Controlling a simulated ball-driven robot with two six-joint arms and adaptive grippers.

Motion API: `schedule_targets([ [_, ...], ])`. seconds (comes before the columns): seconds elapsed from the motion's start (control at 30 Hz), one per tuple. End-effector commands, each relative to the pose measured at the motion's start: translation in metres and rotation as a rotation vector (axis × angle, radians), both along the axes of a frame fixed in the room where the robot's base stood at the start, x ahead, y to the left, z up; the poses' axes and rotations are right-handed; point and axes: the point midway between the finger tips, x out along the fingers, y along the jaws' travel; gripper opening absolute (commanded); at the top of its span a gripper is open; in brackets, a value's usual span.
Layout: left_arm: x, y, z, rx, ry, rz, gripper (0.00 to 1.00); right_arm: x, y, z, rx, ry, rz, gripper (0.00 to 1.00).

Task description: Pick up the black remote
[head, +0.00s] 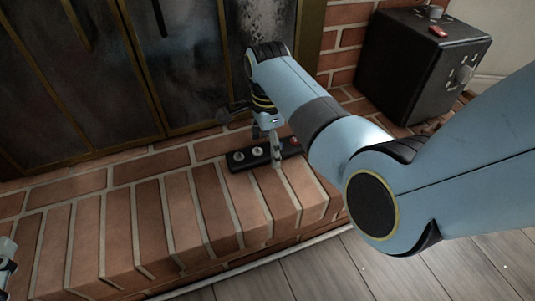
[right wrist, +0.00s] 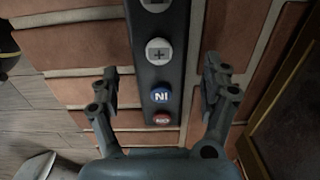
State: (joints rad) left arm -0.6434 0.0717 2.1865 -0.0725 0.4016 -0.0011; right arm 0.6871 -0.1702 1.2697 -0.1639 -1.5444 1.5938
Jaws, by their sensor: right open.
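The black remote (head: 236,161) lies flat on the brick hearth in the head view. It is a long dark bar with round buttons. In the right wrist view the remote (right wrist: 158,75) runs down the middle, with pale, blue and red buttons. My right gripper (head: 268,140) is over the remote and hides part of it. In the right wrist view the open fingers of the right gripper (right wrist: 162,82) stand on either side of the remote, with gaps between. A small part of my left gripper (head: 6,262) shows at the left edge; its fingers cannot be made out.
The brick hearth (head: 120,235) ends at a front edge above a grey plank floor (head: 330,270). Dark fireplace doors (head: 85,80) with brass-coloured frames stand behind. A black safe-like box (head: 405,65) with a small red item (head: 438,31) on top stands at the back right.

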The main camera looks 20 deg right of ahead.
Motion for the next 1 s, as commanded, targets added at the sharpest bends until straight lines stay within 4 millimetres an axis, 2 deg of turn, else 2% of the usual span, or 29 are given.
schedule_targets([
  [0.2,0.011,-0.003,0.024,0.001,-0.102,-0.012,0.40,0.000,0.000,-0.006,0.000,0.000,0.000,0.81],
  [0.47,0.012,-0.003,0.027,0.001,-0.111,-0.013,0.40,0.000,0.000,-0.005,0.000,-0.001,0.000,0.81],
  [0.9,0.012,-0.003,0.026,0.001,-0.110,-0.013,0.40,0.000,0.000,-0.005,0.000,0.000,0.000,0.23],
  [0.97,0.012,-0.003,0.026,0.001,-0.109,-0.013,0.40,0.000,0.000,-0.005,0.000,0.000,0.000,0.15],
  [1.0,0.012,-0.003,0.026,0.001,-0.109,-0.013,0.40,0.000,0.000,-0.005,0.000,0.000,0.000,0.14],
])
